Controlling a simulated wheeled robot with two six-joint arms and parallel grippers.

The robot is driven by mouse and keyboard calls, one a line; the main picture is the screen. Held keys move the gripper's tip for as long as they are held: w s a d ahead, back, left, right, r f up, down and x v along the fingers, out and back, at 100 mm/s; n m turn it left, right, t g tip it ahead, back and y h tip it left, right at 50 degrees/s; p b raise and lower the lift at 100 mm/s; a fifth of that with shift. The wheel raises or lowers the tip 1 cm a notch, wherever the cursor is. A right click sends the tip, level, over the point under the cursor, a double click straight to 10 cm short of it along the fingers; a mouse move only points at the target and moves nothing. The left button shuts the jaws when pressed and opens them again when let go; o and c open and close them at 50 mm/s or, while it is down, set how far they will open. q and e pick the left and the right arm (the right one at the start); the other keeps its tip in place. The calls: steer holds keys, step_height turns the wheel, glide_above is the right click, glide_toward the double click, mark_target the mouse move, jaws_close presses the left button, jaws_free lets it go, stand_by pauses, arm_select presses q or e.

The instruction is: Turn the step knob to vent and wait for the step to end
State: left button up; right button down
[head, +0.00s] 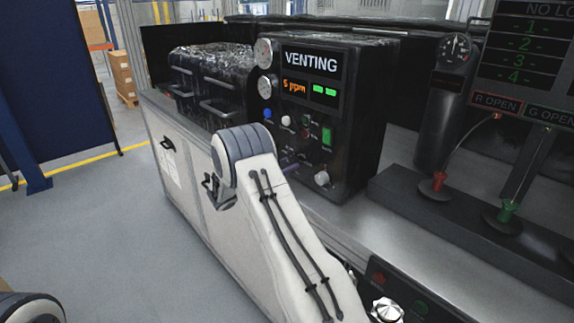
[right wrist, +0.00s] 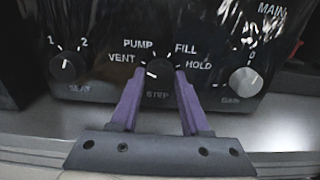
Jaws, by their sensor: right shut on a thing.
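The step knob (right wrist: 160,70) is a dark round knob in the right wrist view, with VENT, PUMP, FILL and HOLD printed around it. Its white mark points left, toward VENT. My right gripper (right wrist: 158,76) is shut on it, one purple finger on each side. In the head view the knob is hidden behind my right arm, and only a bit of the purple fingers (head: 289,168) shows at the black control box (head: 345,125). The box's display (head: 311,62) reads VENTING, with an orange "5 ppm" below. My left gripper is out of view.
A seat knob (right wrist: 67,66) and a light grey knob (right wrist: 245,80) flank the step knob. Two gauges sit on the box's left edge. Right of it, a dark base carries red (head: 439,181) and green (head: 507,211) fittings with hoses. Open floor lies at left.

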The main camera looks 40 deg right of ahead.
steer(key=shift+f, duration=0.1)
stand_by(0.3)
steer(key=shift+c, duration=2)
jaws_free()
steer(key=a+b, duration=0.3)
steer(key=a, duration=0.7)
steer(key=shift+s+a, duration=0.25)
steer(key=shift+s, duration=0.15)
steer(key=s+a+f+m+y, duration=0.1)
steer(key=s+a+m+y, duration=0.5)
steer(key=s+a, duration=1)
steer(key=s+a+f+m+g+y, duration=0.1)
steer(key=s+a+m+y, duration=0.4)
steer(key=s+a+y, duration=0.8)
steer(key=s+a, duration=0.3)
steer(key=s, duration=0.3)
steer(key=shift+a+f+m, duration=0.2)
steer(key=shift+f+m, duration=0.1)
steer(key=shift+m, duration=0.1)
